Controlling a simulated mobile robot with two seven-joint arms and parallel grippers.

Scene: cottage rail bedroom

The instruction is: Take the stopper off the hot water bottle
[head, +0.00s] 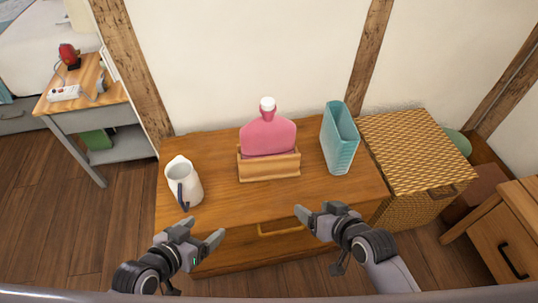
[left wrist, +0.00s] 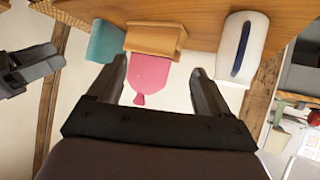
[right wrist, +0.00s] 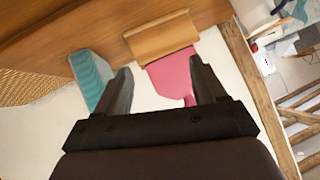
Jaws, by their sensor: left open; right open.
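The pink hot water bottle (head: 268,135) stands upright in a wooden holder (head: 268,168) on the wooden chest. Its white stopper (head: 267,103) sits on top of the neck. My left gripper (head: 203,233) is open and empty, in front of the chest and below the pitcher. My right gripper (head: 317,216) is open and empty near the chest's front edge, to the right of the bottle. Both are apart from the bottle. The bottle also shows upside down between the fingers in the left wrist view (left wrist: 149,72) and the right wrist view (right wrist: 172,78).
A white pitcher (head: 184,182) stands left of the holder, and a teal vase (head: 339,138) stands right of it. A wicker basket (head: 415,150) is beside the chest on the right. The chest top (head: 225,205) is clear in front of the holder. A wall is close behind.

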